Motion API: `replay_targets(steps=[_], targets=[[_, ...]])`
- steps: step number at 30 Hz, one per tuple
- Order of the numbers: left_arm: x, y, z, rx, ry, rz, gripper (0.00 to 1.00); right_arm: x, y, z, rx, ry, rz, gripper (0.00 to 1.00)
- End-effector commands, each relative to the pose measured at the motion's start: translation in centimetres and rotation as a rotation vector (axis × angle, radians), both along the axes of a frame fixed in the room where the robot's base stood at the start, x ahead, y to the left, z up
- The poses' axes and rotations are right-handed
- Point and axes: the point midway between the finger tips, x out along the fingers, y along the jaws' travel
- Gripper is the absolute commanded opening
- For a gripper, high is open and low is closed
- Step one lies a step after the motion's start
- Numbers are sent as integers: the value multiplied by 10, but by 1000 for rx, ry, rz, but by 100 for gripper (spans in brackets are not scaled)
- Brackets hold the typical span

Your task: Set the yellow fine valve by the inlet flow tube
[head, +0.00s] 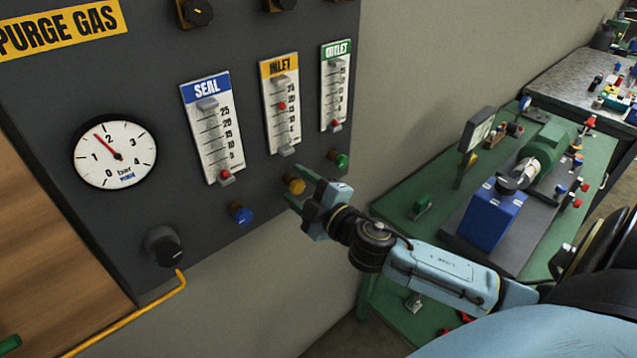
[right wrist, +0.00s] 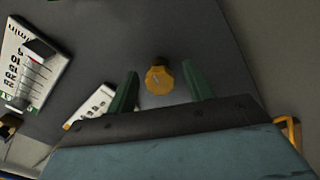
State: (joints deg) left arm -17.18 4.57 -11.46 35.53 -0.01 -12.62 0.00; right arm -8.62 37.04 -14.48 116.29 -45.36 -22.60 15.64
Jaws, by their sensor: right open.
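The yellow fine valve (head: 293,185) is a round knob on the dark panel, below the inlet flow tube (head: 281,104). The inlet tube has a yellow label and a red float in its upper half; its exact reading is too small to tell. My right gripper (head: 298,188) is open at the yellow valve. In the right wrist view the yellow valve (right wrist: 159,80) sits between the two green fingers (right wrist: 160,72), with a visible gap on each side. My left gripper is not in view.
A blue valve (head: 241,214) under the seal tube (head: 213,128) and a green valve (head: 341,160) under the outlet tube (head: 335,87) flank the yellow one. A pressure gauge (head: 115,155) and a black knob (head: 164,246) are left. A green bench (head: 440,225) with equipment stands right.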

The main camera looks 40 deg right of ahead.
Motion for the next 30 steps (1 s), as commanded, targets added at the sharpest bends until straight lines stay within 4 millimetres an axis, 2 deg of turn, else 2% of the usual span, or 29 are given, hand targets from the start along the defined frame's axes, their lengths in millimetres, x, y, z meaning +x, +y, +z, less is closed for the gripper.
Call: replay_targets(steps=[18,24,30], targets=[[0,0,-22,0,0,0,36,-96,-7,-3,2,3,-2,52],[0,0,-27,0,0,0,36,-119,-9,-2,2,2,-1,52],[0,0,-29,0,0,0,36,-128,-10,-1,-1,1,0,52]])
